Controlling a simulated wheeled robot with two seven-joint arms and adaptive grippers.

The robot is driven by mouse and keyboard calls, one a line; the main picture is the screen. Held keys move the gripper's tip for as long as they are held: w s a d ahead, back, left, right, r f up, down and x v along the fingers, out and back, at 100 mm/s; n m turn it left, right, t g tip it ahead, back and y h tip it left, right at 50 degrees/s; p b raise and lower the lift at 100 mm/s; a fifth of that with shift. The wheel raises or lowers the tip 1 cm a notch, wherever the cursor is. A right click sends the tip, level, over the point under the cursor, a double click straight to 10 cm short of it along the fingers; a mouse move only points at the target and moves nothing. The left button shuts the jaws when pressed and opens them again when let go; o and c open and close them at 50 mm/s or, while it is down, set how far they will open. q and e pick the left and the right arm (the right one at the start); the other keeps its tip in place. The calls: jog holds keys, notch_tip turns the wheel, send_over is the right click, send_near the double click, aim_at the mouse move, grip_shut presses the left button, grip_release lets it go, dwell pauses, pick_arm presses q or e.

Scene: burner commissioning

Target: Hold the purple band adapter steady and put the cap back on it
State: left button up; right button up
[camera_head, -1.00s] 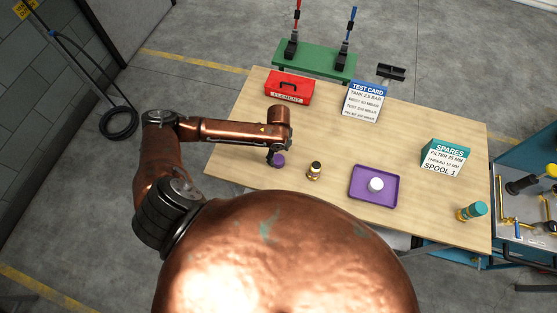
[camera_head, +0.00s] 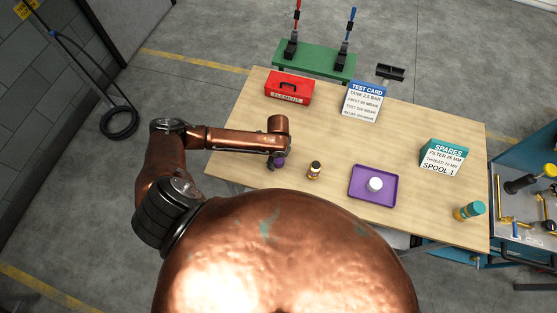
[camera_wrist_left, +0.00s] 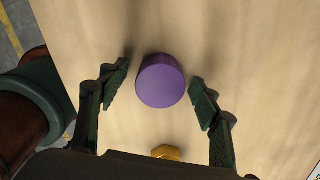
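A small purple cylinder (camera_head: 280,162) stands on the table at the near left; I take it for the purple band adapter, though no lower part shows. In the left wrist view its flat purple top (camera_wrist_left: 161,80) lies between the fingers of my left gripper (camera_wrist_left: 159,92). The fingers are open with a gap on both sides. In the head view the left gripper (camera_head: 274,160) is at the cylinder, partly hiding it. A white round piece (camera_head: 376,184), perhaps the cap, sits on the purple tray (camera_head: 359,196). My right gripper is not in view.
A brass fitting with a dark band (camera_head: 314,170) stands right of the cylinder. A teal-topped brass piece (camera_head: 470,211) is near the right edge. A red box (camera_head: 289,88), test card (camera_head: 363,101) and spares box (camera_head: 443,157) stand farther back. The middle is clear.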

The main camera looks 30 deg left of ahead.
aim_at(279, 159)
pick_arm(q)
jog(key=c, duration=1)
jog(key=shift+o, duration=0.2)
jog(key=shift+r, duration=0.2)
jog(key=shift+r, duration=0.25)
notch_tip(279, 159, up, 3)
jog(key=shift+w+d+f+b, duration=0.1)
jog(key=shift+f+b, duration=0.1)
jog(key=shift+b, duration=0.35)
jog(key=s+d+r+b, duration=0.2)
jog(key=s+d+r, duration=0.1)
jog(key=d+r, duration=0.6)
jog(key=d, duration=0.4)
jog(key=shift+s+d+r, duration=0.2)
jog(key=shift+d+r, duration=0.05)
jog(key=shift+r, duration=0.05)
